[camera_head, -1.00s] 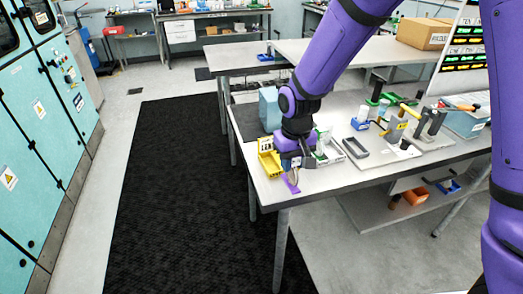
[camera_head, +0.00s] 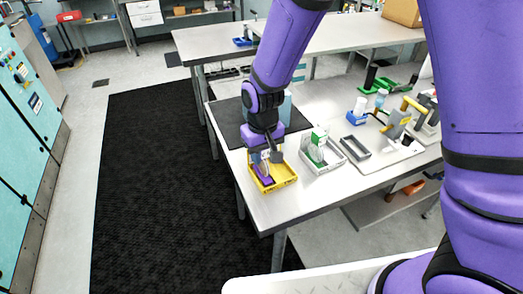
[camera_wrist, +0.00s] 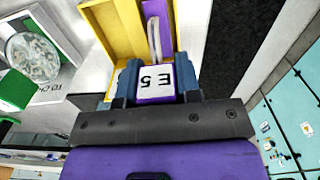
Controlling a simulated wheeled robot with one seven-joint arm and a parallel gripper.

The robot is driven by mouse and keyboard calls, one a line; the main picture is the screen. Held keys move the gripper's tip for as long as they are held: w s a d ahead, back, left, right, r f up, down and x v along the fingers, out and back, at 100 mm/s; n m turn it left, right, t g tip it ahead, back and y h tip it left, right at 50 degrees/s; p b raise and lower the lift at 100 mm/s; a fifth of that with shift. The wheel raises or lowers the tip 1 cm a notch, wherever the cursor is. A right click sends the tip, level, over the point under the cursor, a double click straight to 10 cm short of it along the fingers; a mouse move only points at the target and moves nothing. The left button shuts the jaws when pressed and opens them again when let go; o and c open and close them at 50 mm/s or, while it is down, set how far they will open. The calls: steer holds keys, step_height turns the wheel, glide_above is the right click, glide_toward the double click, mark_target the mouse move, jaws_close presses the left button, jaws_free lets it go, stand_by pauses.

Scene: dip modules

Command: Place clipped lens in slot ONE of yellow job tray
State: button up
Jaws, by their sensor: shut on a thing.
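The yellow job tray (camera_head: 285,178) sits near the table's left front corner. It also shows at the top left of the wrist view (camera_wrist: 112,30). My gripper (camera_head: 268,163) is over the tray, pointing down. In the wrist view my gripper (camera_wrist: 155,92) is shut on a purple clip (camera_wrist: 186,35) with a white "E5" label. A thin, pale lens edge (camera_wrist: 154,38) shows beside the clip. In the head view the purple clip (camera_head: 265,176) appears within the tray's outline. I cannot tell whether it touches the tray floor. The slot markings are not readable.
A pale tray (camera_head: 313,168) with a green-and-white item stands just right of the yellow tray. A light blue block (camera_head: 286,108) stands behind my gripper. The table's front edge is close by.

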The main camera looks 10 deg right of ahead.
steer(key=shift+f, duration=0.8)
steer(key=o, duration=0.9)
steer(key=shift+f, duration=0.1)
